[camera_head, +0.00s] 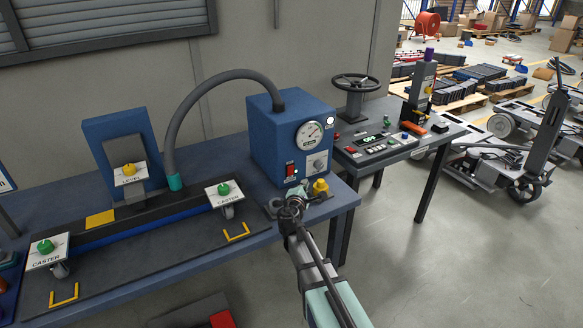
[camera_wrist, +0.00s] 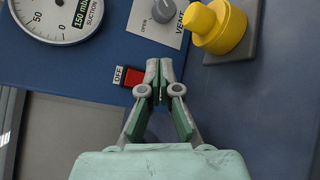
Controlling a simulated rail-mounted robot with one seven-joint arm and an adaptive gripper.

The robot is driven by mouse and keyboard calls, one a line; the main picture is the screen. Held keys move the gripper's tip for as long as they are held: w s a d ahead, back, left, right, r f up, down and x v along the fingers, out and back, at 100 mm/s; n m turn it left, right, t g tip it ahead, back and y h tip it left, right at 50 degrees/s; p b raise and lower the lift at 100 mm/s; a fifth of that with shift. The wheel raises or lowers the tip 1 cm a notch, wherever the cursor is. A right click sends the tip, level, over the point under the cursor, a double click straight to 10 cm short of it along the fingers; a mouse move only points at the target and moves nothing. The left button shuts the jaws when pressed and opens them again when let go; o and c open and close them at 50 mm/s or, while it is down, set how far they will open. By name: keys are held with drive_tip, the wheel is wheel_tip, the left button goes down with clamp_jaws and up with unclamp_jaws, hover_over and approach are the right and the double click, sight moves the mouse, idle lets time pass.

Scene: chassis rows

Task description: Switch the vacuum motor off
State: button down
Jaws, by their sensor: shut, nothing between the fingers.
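The blue vacuum motor box (camera_head: 262,140) stands on the blue bench, with a red rocker switch (camera_head: 290,170) low on its front face. In the wrist view the red switch (camera_wrist: 131,78) shows beside a white label reading OFF (camera_wrist: 118,75). My gripper (camera_head: 290,203) is shut and empty, low in front of the box. In the wrist view my gripper (camera_wrist: 159,67) has its fingertips together, just right of the switch in the picture. I cannot tell whether they touch it. The right end of the switch is partly hidden by a fingertip.
A suction gauge (camera_head: 309,133) and a vent knob (camera_head: 317,164) are above and right of the switch. The gauge display (camera_wrist: 82,20) shows about 150 mb. A yellow knob (camera_head: 320,187) stands close by on the bench. A grey hose (camera_head: 205,90) arches left from the box.

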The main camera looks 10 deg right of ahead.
sight(291, 171)
drive_tip(key=w, duration=0.1)
drive_tip(key=w+a+p, duration=0.1)
drive_tip(key=w, duration=0.2)
drive_tip(key=shift+w+a+r, duration=0.2)
drive_tip(key=shift+a, duration=0.15)
drive_tip(key=shift+w+a+r, duration=0.15)
drive_tip(key=shift+w+a, duration=0.1)
drive_tip(key=shift+w, duration=0.5)
drive_tip(key=shift+w, duration=0.1)
idle(0.5)
drive_tip(key=shift+w+a, duration=0.15)
drive_tip(key=shift+w, duration=0.1)
drive_tip(key=shift+w+a+r, duration=0.1)
drive_tip(key=shift+w+a, duration=0.05)
drive_tip(key=shift+w, duration=0.15)
idle(0.7)
drive_tip(key=shift+s+b, duration=0.1)
drive_tip(key=shift+b, duration=0.2)
drive_tip(key=shift+s+d+b, duration=0.3)
drive_tip(key=shift+s+b, duration=0.15)
drive_tip(key=shift+s, duration=0.15)
drive_tip(key=shift+s, duration=0.1)
